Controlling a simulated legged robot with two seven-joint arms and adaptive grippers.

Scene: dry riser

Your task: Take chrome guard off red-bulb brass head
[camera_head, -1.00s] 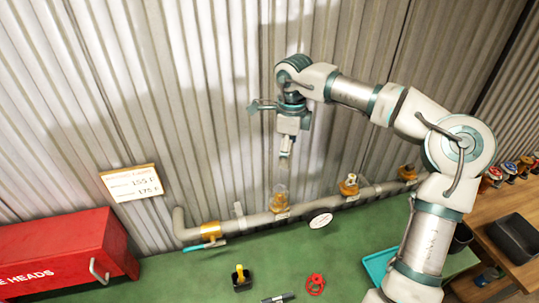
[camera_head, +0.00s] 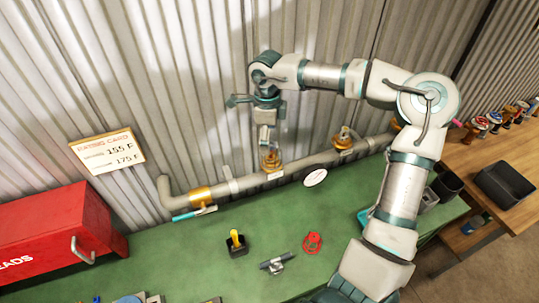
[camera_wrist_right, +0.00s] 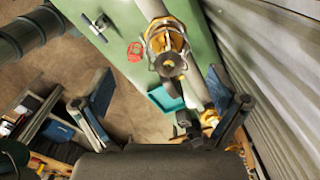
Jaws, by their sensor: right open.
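A brass head (camera_head: 271,158) stands up from the grey pipe below my right gripper (camera_head: 267,138). In the right wrist view the brass head (camera_wrist_right: 178,46) has a chrome guard (camera_wrist_right: 153,47) around it, just beyond the fingertips. The bulb colour cannot be made out. My right gripper (camera_wrist_right: 160,88) is open, its two fingers wide apart with nothing between them. In the head view it points down close above the head; contact cannot be told. A second brass head (camera_head: 343,143) stands farther right along the pipe. My left gripper is out of view.
The grey pipe (camera_head: 315,160) runs along the green bench (camera_head: 190,260) by a corrugated wall (camera_head: 200,80). A red case (camera_head: 55,230) stands left. A red ring-shaped item (camera_head: 312,242), a dark tool (camera_head: 277,263) and a yellow-handled item (camera_head: 236,240) lie in front.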

